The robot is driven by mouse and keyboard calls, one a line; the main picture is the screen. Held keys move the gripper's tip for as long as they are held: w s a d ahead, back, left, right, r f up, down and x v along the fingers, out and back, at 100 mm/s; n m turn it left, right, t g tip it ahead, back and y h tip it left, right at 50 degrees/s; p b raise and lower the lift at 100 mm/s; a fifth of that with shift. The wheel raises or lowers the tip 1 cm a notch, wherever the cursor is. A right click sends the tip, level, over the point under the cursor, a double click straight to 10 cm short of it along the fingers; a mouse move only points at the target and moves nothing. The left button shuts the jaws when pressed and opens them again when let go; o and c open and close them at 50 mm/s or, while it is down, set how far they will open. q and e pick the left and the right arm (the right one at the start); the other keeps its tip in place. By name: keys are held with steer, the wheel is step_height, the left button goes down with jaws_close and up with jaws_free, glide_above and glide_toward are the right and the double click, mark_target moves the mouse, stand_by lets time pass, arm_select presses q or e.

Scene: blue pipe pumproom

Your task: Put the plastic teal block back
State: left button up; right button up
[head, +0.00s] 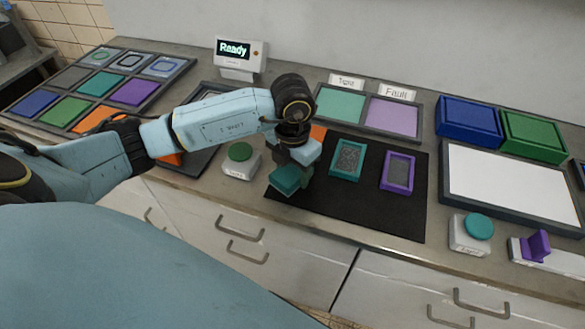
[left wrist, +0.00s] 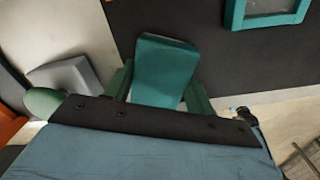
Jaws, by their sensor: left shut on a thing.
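The teal block (head: 285,179) is in my left gripper (head: 288,172), held low over the front left corner of the black mat (head: 400,222). In the left wrist view the teal block (left wrist: 165,68) stands out between the two green fingers of the gripper (left wrist: 160,92), which are shut on it. Whether the block touches the mat I cannot tell. At the far left a compartmented tray (head: 117,108) has a teal square (head: 100,83) among blue, green, purple, orange and grey ones. My right gripper is in neither view.
A teal frame (head: 347,160) and a purple frame (head: 397,173) lie on the mat. A green button (head: 241,152) stands left of it. A "Ready" display (head: 238,54) and a two-pad tray (head: 366,110) are behind. A white-panel tray (head: 510,185) and teal button (head: 479,227) are right.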

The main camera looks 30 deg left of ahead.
mark_target(292, 169)
arm_select(q)
steer(key=o, duration=1)
steer(key=shift+f, duration=0.1)
steer(key=shift+c, duration=0.2)
step_height(292, 169, up, 12)
steer(key=p, duration=0.1)
steer(key=shift+r, duration=0.2)
